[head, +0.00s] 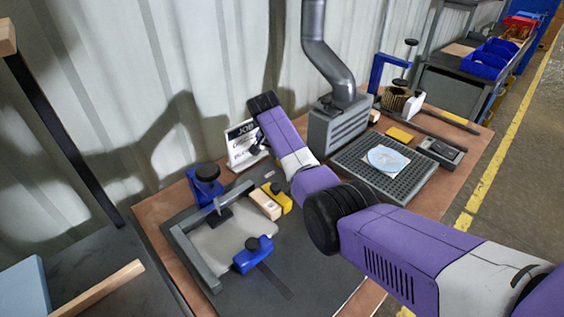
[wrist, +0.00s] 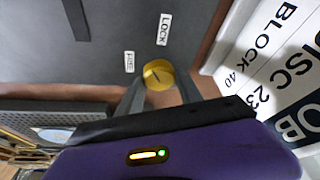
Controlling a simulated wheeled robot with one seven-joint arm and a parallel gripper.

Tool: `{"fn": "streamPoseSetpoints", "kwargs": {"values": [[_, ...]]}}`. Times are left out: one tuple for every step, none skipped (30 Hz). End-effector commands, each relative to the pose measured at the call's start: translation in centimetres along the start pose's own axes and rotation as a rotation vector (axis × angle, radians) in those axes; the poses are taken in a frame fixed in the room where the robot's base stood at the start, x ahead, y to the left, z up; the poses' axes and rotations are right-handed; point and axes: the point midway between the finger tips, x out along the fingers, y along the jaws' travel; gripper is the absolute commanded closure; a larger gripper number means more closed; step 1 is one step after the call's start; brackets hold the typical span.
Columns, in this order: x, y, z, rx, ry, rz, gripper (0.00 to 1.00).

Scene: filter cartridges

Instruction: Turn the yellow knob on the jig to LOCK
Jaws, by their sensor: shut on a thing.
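The round yellow knob (wrist: 158,74) shows in the wrist view on a dark grey surface, with a short dark line on its top. A white LOCK label (wrist: 165,29) and a white FREE label (wrist: 129,62) are beside it. I cannot tell which label the line points at. My gripper (wrist: 160,83) is shut on the knob, one grey finger on each side. The grey jig frame (head: 181,243) lies on the bench there, around a pale plate.
A white job card (head: 243,142) stands close by the wall. Blue clamps (head: 253,255), a wooden block (head: 265,204) and a yellow clamp (head: 281,197) are on the jig. A grey duct box (head: 343,128) and a perforated tray (head: 350,165) stand to the right.

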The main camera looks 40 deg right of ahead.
Motion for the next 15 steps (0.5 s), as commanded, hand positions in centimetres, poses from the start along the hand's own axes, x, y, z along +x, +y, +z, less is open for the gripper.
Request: {"fn": "streamPoseSetpoints", "kwargs": {"values": [[0.56, -0.17, 0.25, 0.041, 0.000, 0.016, 0.98], [0.55, -0.21, 0.23, 0.067, 0.001, 0.026, 0.98], [0.59, -0.22, 0.28, 0.102, 0.000, 0.042, 0.98], [0.62, -0.24, 0.29, 0.128, 0.000, 0.052, 0.98], [0.61, -0.25, 0.23, 0.154, 0.001, 0.062, 0.98], [0.69, -0.21, 0.29, 0.188, -0.001, 0.077, 0.98], [0.65, -0.25, 0.23, 0.213, 0.000, 0.086, 0.98], [0.68, -0.22, 0.24, 0.237, 0.001, 0.097, 0.98], [0.65, -0.24, 0.23, 0.266, 0.000, 0.109, 0.98], [0.65, -0.26, 0.23, 0.287, 0.000, 0.117, 0.98], [0.66, -0.24, 0.24, 0.307, 0.000, 0.126, 0.98], [0.61, -0.25, 0.21, 0.333, 0.000, 0.137, 0.98], [0.62, -0.25, 0.23, 0.352, 0.000, 0.144, 0.98], [0.59, -0.28, 0.21, 0.369, -0.001, 0.151, 0.98], [0.57, -0.26, 0.22, 0.391, -0.001, 0.160, 0.98]]}}
